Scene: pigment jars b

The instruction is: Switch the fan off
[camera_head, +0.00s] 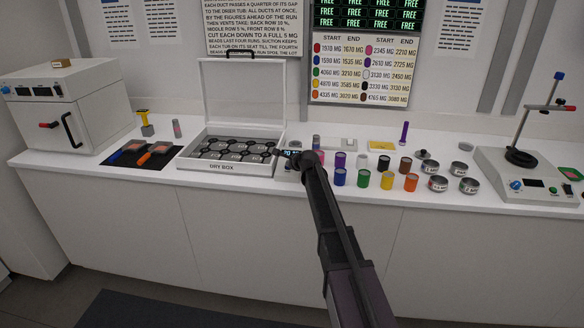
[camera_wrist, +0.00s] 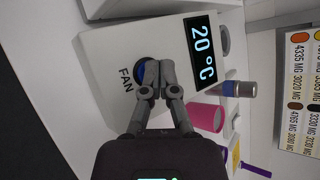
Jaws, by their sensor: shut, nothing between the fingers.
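The fan control is a white box (camera_wrist: 105,50) with the word FAN and a lit display (camera_wrist: 201,48) reading 20 °C. A round blue-and-black knob (camera_wrist: 143,70) sits above the word FAN in the wrist view. My gripper (camera_wrist: 156,66) is shut and empty, its fingertips at the knob and covering part of it. I cannot tell whether they touch it. In the head view my gripper (camera_head: 305,160) reaches to the control box (camera_head: 284,166), right of the dry box, and hides most of it.
The open dry box (camera_head: 225,167) with black-lidded tubs stands left of the control. Several coloured jars (camera_head: 363,178) and tins stand close on the right. A pink jar (camera_wrist: 206,117) and a grey-blue one (camera_wrist: 238,89) are near my gripper. The front counter edge is clear.

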